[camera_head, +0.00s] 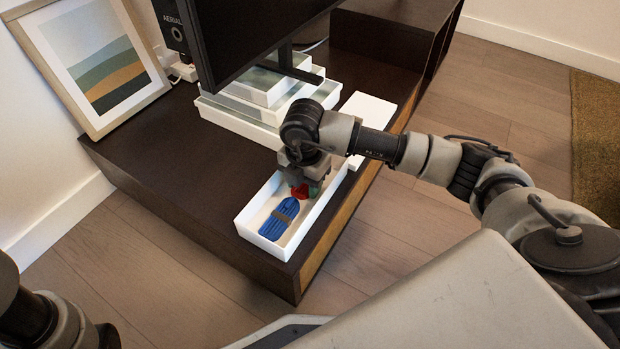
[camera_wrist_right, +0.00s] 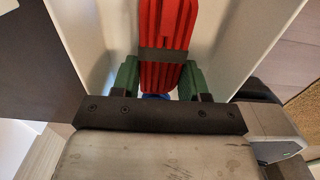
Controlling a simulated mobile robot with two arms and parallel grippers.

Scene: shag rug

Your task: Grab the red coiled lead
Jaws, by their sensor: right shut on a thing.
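The red coiled lead (camera_wrist_right: 165,75) has a dark band around its middle. In the head view only a small red part (camera_head: 299,192) shows under my right gripper (camera_head: 305,187). The gripper points down into the white tray (camera_head: 249,236) on the dark cabinet, and its green fingers are shut on the lead, one on each side, in the right wrist view (camera_wrist_right: 160,82). A blue coiled lead (camera_head: 279,217) with a brown band lies in the near part of the same tray. My left gripper is out of view; only part of my left arm shows at the lower left.
Stacked white boxes (camera_head: 240,119) and a black screen (camera_head: 245,40) on a stand are behind the tray. A white box (camera_head: 372,112) stands at the tray's far end. A framed picture (camera_head: 105,70) leans at the left. The cabinet top (camera_head: 165,165) left of the tray is clear.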

